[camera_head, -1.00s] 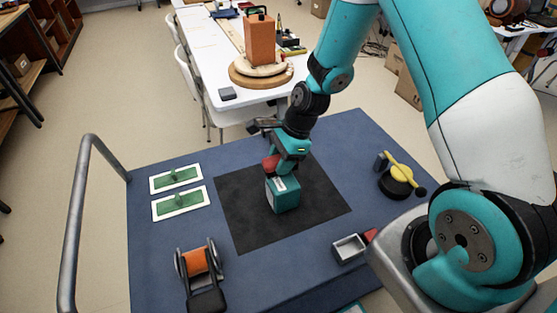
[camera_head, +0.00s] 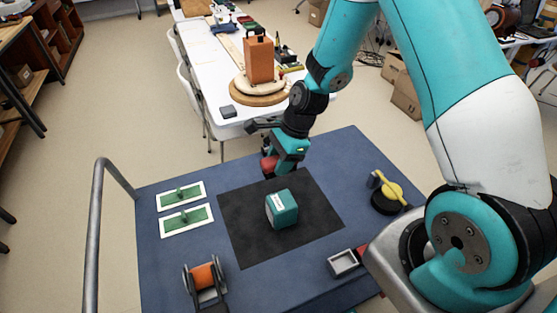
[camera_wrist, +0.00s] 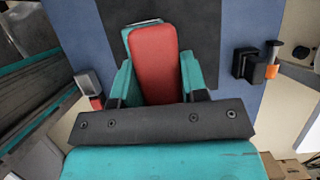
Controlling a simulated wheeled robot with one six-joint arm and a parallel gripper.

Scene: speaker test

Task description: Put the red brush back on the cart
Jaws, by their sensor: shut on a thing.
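My gripper (camera_head: 275,160) is shut on a red block-like thing, which I take for the red brush (camera_head: 268,165). In the wrist view the red brush (camera_wrist: 155,62) stands between the two teal fingers (camera_wrist: 157,85). It is held above the far part of the blue cart top (camera_head: 330,175). A teal box (camera_head: 283,209) stands on a black mat (camera_head: 240,240) on the cart, nearer than the gripper and apart from it in the head view. In the wrist view, the red brush hides most of that box. The brush's underside is hidden.
Two green boards in white frames (camera_head: 186,220) lie at left. An orange roll in a black holder (camera_head: 203,277) is at front left, a grey tray (camera_head: 343,262) at front right, a black round thing with a yellow bar (camera_head: 387,195) at right. A metal rail (camera_head: 95,230) rises at left.

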